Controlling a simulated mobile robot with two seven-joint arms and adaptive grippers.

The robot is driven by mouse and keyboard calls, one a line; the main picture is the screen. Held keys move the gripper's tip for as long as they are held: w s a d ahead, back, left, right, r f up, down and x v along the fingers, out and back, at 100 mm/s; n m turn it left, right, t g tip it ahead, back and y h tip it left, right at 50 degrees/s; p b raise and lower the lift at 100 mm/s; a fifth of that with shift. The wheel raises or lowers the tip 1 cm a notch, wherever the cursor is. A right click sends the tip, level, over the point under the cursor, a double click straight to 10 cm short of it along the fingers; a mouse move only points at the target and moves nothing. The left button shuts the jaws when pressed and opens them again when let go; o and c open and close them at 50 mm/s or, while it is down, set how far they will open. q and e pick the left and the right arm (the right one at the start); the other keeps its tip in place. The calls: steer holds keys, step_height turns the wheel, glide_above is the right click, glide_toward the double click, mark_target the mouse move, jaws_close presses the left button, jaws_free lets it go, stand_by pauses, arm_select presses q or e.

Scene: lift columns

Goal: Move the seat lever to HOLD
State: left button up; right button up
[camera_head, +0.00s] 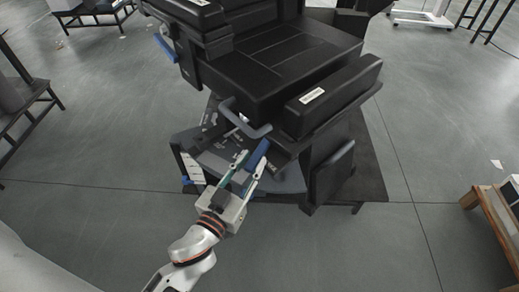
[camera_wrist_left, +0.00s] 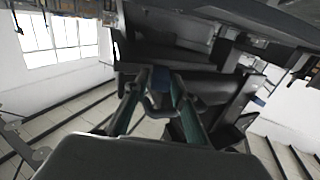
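The black seat (camera_head: 285,60) stands on a dark base, with a blue lever (camera_head: 257,155) below its front edge. My left gripper (camera_head: 252,158) is at this lever, with one finger on each side of it. The fingers look apart and the lever lies nearer the right-hand finger; contact is unclear. In the left wrist view, a dark blue part (camera_wrist_left: 161,79) shows between the fingertips of the left gripper (camera_wrist_left: 160,77). White marks on the dark plate (camera_head: 225,150) around the lever are too small to read. My right gripper is not in view.
A grey U-shaped bar (camera_head: 240,122) sticks out beside the lever, close to my fingers. A second blue handle (camera_head: 165,47) is on the seat's left side. A wooden table (camera_head: 482,200) stands at the right edge. The floor around the seat is mostly clear.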

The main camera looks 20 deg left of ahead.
mark_target(267, 140)
arm_select(q)
steer(key=shift+w+d, duration=0.2)
steer(key=shift+w, duration=1.1)
steer(key=shift+w+d, duration=0.15)
steer(key=shift+w, duration=1.1)
jaws_close()
